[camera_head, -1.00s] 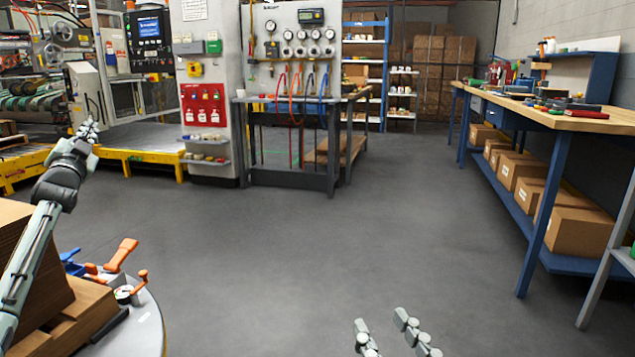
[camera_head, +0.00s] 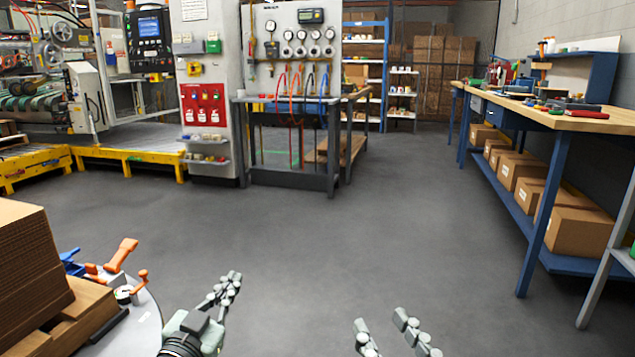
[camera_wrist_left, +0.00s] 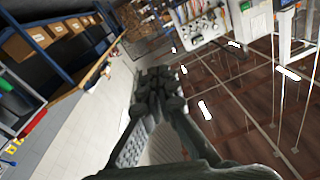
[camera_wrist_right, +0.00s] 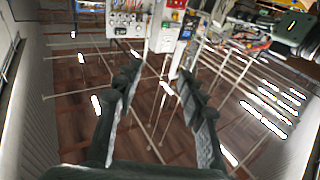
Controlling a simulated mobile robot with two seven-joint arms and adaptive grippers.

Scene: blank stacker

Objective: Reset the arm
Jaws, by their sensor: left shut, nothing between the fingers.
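My left gripper (camera_head: 226,288) is low in the head view, in front of the bare floor and to the right of the round table. Its fingers are together and hold nothing; they also show shut in the left wrist view (camera_wrist_left: 160,80). My right gripper (camera_head: 388,335) is at the bottom edge of the head view, with two fingers apart. In the right wrist view its fingers (camera_wrist_right: 162,85) are spread with nothing between them. My left arm's upper links are out of the head view.
A round table (camera_head: 148,322) at the lower left bears stacked brown cardboard (camera_head: 28,255) and orange-handled clamps (camera_head: 120,255). A blue-legged workbench (camera_head: 540,115) with boxes below stands right. A gauge panel (camera_head: 300,80) stands behind. The middle floor (camera_head: 370,230) is clear.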

